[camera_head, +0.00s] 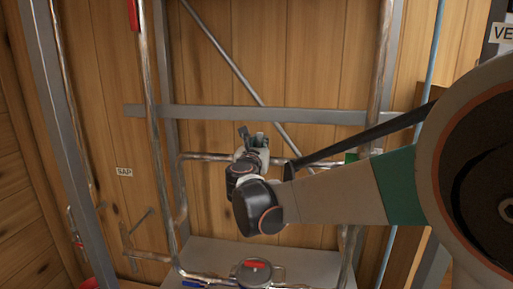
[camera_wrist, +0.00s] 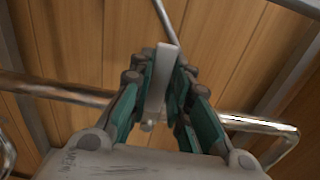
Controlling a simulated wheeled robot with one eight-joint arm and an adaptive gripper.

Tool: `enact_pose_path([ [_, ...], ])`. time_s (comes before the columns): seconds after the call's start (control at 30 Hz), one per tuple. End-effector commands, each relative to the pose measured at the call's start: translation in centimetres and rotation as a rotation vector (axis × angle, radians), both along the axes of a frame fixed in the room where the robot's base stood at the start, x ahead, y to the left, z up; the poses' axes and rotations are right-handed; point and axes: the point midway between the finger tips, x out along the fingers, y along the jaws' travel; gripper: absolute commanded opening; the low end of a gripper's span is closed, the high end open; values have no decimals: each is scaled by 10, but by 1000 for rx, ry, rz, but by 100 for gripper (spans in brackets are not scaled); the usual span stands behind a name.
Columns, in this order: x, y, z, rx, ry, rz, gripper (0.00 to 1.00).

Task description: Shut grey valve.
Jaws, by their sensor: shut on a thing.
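A grey valve lever (camera_wrist: 163,75) stands between my gripper's fingers in the wrist view. It points up and away, across the line of the horizontal metal pipe (camera_wrist: 62,92) that runs behind the fingers. My gripper (camera_wrist: 160,88) is shut on this lever, with green finger pads on both sides of it. In the head view my gripper (camera_head: 254,138) is at the horizontal pipe in the middle of the frame; the lever is small there and hard to tell from the fingers. The valve body is mostly hidden by the gripper.
A green handle (camera_head: 350,156) is on the pipe to the right. A red-topped round fitting (camera_head: 256,266) and a blue handle (camera_head: 194,284) are below. A grey metal crossbar (camera_head: 200,112) runs behind. Another grey lever (camera_head: 143,216) is at lower left, under the SAP label (camera_head: 124,171).

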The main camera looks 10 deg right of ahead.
Motion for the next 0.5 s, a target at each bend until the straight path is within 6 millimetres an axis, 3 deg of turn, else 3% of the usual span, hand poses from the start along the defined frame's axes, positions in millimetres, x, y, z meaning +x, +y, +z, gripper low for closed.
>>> enact_pose_path([
  [0.5,0,2,-2,-30,12,-1,0],
])
